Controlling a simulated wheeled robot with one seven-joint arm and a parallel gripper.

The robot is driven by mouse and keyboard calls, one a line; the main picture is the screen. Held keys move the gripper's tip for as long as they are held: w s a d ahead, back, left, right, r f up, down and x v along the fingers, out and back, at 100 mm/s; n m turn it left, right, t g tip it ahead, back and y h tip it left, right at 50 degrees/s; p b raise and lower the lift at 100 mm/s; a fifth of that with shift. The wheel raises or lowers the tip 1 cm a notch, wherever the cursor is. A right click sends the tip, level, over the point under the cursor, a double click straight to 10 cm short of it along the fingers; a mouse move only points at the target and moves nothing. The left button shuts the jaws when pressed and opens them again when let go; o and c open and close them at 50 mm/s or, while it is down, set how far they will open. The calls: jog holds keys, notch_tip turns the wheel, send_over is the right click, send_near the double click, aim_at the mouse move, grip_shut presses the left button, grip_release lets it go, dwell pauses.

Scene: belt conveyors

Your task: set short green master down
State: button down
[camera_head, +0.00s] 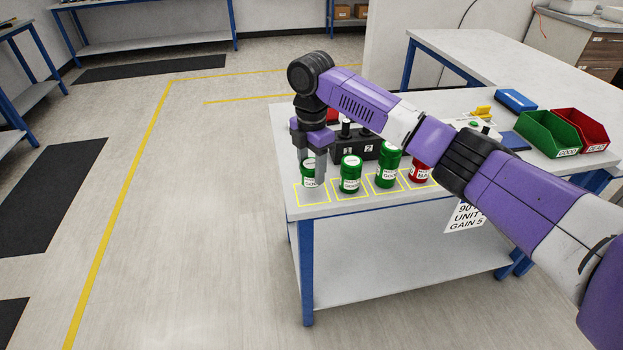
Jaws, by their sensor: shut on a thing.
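My gripper (309,176) points down at the left end of the white table (345,250). It is shut on a green can-shaped master (308,170) with a white label. The fingers cover its sides and part of its top. The held master is upright, over or in the leftmost yellow outlined square (312,197). I cannot tell whether its base touches the table. A green master (350,178) of similar look stands upright to its right, and a taller-looking green master (387,170) stands beyond that.
A red labelled can (419,172) stands right of the green ones, partly behind my arm. A black numbered block (368,149) is behind the row. A green bin (547,135) and a red bin (582,130) sit at the right.

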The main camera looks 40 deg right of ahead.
aim_at(312, 180)
jog(key=shift+f, duration=2.05)
jog(key=shift+f, duration=0.1)
jog(key=c, duration=0.6)
grip_release()
